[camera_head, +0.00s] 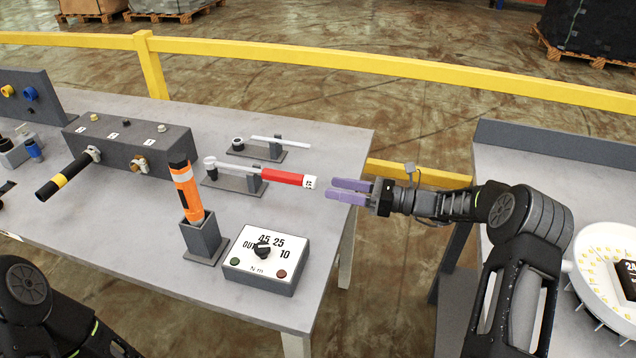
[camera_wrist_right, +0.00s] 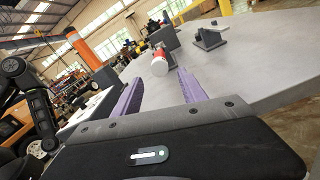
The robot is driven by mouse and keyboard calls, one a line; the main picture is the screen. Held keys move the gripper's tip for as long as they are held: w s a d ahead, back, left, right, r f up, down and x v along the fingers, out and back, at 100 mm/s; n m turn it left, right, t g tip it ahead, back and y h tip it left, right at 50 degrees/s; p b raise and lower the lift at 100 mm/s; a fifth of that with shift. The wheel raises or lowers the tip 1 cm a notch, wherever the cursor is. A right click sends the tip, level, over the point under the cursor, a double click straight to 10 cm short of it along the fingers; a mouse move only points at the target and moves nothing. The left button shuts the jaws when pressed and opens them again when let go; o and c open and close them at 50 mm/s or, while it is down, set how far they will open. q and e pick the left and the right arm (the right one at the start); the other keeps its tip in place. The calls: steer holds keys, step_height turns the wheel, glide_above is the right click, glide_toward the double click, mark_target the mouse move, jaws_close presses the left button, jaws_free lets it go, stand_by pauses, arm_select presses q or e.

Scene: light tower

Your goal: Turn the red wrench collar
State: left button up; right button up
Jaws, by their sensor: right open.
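The red wrench (camera_head: 285,178) lies level on a grey stand (camera_head: 240,180) on the table, its head at the left. Its white collar (camera_head: 310,183) with dark marks is at the right end of the red handle, near the table's right edge. In the right wrist view the round white collar end (camera_wrist_right: 159,66) faces me. My right gripper (camera_head: 348,191) has purple fingers. It is open and empty, just right of the collar and apart from it, pointing at it. My left arm shows at the lower left, but its gripper is out of view.
A second wrench (camera_head: 279,140) on a stand lies behind the red one. A dial box (camera_head: 265,262) and an orange-black tool in a holder (camera_head: 204,241) stand in front. A yellow rail (camera_head: 400,68) runs behind. A second table (camera_head: 555,143) is at the right.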

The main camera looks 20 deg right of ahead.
mark_target(316, 184)
steer(key=p+x, duration=0.1)
steer(key=x, duration=0.4)
steer(key=shift+w+a, duration=0.15)
steer(key=shift+a, duration=0.15)
steer(key=shift+c, duration=0.4)
jaws_close()
